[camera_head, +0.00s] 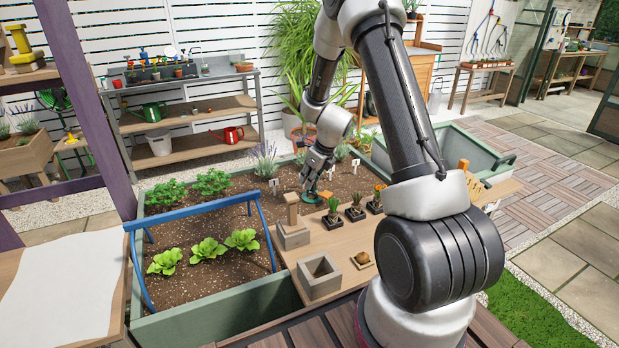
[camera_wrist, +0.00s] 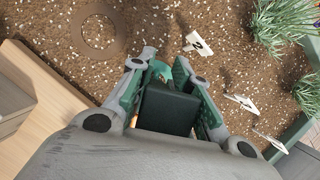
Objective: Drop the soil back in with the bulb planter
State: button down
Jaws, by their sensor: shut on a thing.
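My gripper (camera_head: 314,168) is over the soil of the planter bed (camera_head: 215,315), near its back right part. It is shut on the green bulb planter (camera_head: 312,197), whose lower part shows just below the fingers at soil level. In the wrist view the fingers (camera_wrist: 168,72) and a dark block between them hide most of the tool; a bit of green (camera_wrist: 160,68) shows past it. I cannot tell whether the tool holds soil or touches the bed. A round ring mark (camera_wrist: 94,33) shows in the soil (camera_wrist: 140,20), up and left of the fingers.
White plant labels (camera_wrist: 199,43) and grassy plants (camera_wrist: 272,25) stand right of the fingers. A blue hoop frame (camera_head: 195,210) spans the lettuces (camera_head: 208,249).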

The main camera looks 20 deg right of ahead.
jog(key=shift+f, duration=0.1)
jog(key=c, duration=1.2)
grip_release()
jog(key=shift+c, duration=0.2)
